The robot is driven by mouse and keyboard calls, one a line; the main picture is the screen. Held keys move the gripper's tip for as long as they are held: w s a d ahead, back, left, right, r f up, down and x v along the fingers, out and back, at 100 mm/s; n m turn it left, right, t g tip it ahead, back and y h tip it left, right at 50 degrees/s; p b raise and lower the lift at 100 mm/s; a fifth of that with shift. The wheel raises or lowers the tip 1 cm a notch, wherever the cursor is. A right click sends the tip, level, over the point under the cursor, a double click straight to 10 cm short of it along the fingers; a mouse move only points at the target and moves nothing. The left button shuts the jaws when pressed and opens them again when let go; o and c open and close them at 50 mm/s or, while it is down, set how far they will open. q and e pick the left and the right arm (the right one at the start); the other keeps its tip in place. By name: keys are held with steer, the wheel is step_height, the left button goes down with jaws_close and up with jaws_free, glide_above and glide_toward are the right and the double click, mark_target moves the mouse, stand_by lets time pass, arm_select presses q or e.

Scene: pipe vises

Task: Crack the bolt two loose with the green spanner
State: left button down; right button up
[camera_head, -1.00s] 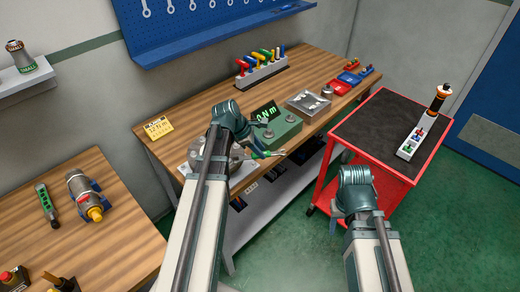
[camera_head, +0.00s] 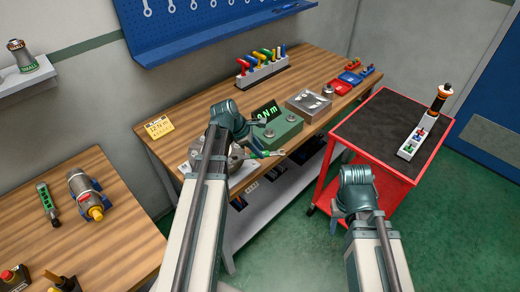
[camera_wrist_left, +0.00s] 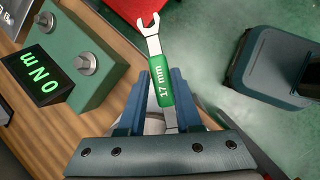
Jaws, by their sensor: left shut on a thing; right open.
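My left gripper (camera_wrist_left: 161,78) is shut on the green spanner (camera_wrist_left: 160,88), whose handle reads "17 mm"; its open-ended head points away from the fingers and is clear of any bolt. In the head view the spanner (camera_head: 267,153) is at the front edge of the bench, mostly hidden by my left arm. The green box (camera_wrist_left: 108,28) beside it carries two grey bolts, one farther (camera_wrist_left: 48,22) and one nearer (camera_wrist_left: 86,64). I cannot tell which is bolt two. Its display (camera_wrist_left: 38,80) reads "0 N m".
The red cart (camera_head: 376,134) stands right of the workbench (camera_head: 207,98). A steel block (camera_head: 308,104) and a rack of coloured-handled tools (camera_head: 262,70) stand on the bench. Another wooden table (camera_head: 108,245) is at left. Floor between bench and cart is free.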

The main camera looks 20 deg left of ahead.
arm_select(q)
steer(key=shift+s+a, duration=0.15)
steer(key=shift+a, duration=0.05)
stand_by(0.3)
steer(key=shift+w+d, duration=0.15)
steer(key=shift+w, duration=0.05)
steer(key=shift+w+d, duration=0.15)
steer(key=shift+d, duration=0.1)
steer(key=shift+d, duration=0.15)
stand_by(1.0)
steer(key=shift+s+a, duration=0.45)
steer(key=shift+a, duration=0.05)
stand_by(0.6)
steer(key=shift+w+d, duration=0.2)
steer(key=shift+w+d, duration=0.2)
steer(key=shift+d, duration=0.05)
